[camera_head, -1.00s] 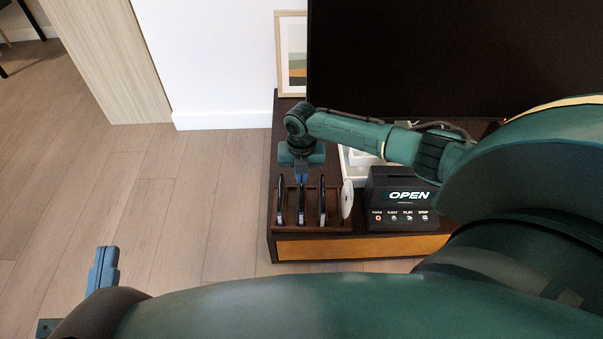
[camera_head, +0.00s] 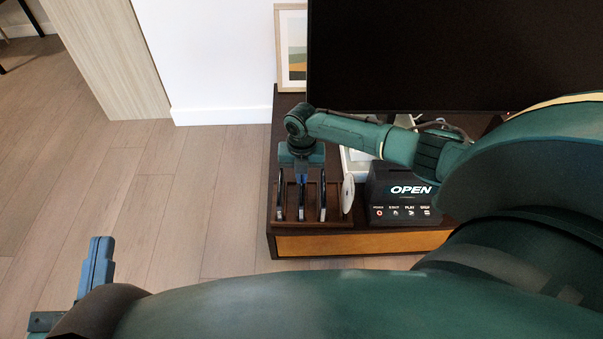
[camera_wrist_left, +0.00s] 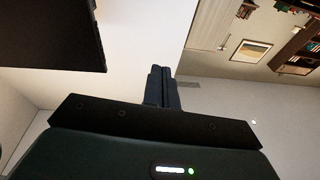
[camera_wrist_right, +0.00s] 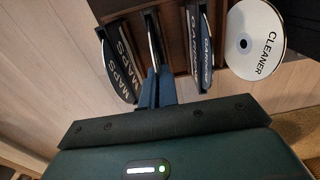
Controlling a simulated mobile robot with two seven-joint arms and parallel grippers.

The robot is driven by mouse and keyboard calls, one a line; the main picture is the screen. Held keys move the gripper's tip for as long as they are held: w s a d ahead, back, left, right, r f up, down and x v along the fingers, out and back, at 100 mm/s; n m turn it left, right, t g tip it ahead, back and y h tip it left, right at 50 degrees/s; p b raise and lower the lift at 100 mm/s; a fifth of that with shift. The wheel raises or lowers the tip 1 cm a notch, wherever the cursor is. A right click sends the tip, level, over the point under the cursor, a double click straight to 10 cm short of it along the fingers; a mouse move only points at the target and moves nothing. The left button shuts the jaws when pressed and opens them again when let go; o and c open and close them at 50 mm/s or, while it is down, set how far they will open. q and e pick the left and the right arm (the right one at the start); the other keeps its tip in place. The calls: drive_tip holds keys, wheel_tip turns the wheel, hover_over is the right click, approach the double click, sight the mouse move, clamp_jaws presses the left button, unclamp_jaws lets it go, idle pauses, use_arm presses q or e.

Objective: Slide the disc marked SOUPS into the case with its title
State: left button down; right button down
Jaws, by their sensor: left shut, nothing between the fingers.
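A dark rack (camera_head: 310,224) on the low cabinet holds three thin upright cases. In the right wrist view the left case reads MAPS (camera_wrist_right: 122,68) and the right case's side title (camera_wrist_right: 200,50) is hard to read. The middle case (camera_wrist_right: 150,24) stands edge-on with a pale disc edge (camera_wrist_right: 154,44) in it; its title and the disc's label are hidden. My right gripper (camera_head: 302,180) points down at the middle case, its fingertips (camera_wrist_right: 157,72) meeting the pale edge; its grip is unclear. My left gripper (camera_head: 103,240) is shut and empty, away over the floor at left.
A white disc marked CLEANER (camera_wrist_right: 255,42) stands at the rack's right end. A black player (camera_head: 405,192) with an OPEN display sits right of it. A large dark screen (camera_head: 450,60) and a framed picture (camera_head: 291,45) stand behind. Floor at left is clear.

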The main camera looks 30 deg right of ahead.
use_arm(q)
drive_tip(key=shift+d+f+b, duration=0.1)
drive_tip(key=shift+f+b, duration=0.1)
drive_tip(key=shift+b, duration=0.15)
use_arm(e)
drive_tip(key=shift+f, duration=0.6)
use_arm(q)
drive_tip(key=shift+r, duration=0.1)
use_arm(e)
drive_tip(key=shift+f, duration=0.25)
drive_tip(key=c, duration=1.6)
unclamp_jaws()
use_arm(q)
drive_tip(key=shift+r+h, duration=0.2)
drive_tip(key=shift+h, duration=0.1)
use_arm(e)
drive_tip(key=shift+r, duration=0.2)
wheel_tip(320, 180, up, 12)
drive_tip(key=p, duration=0.5)
use_arm(q)
drive_tip(key=shift+s+a+f+m+g+y+p, duration=0.15)
drive_tip(key=shift+a+f+m+g+y+p, duration=0.2)
drive_tip(key=shift+a+m+y, duration=0.2)
use_arm(e)
drive_tip(key=shift+r, duration=0.45)
use_arm(q)
drive_tip(key=shift+r, duration=0.1)
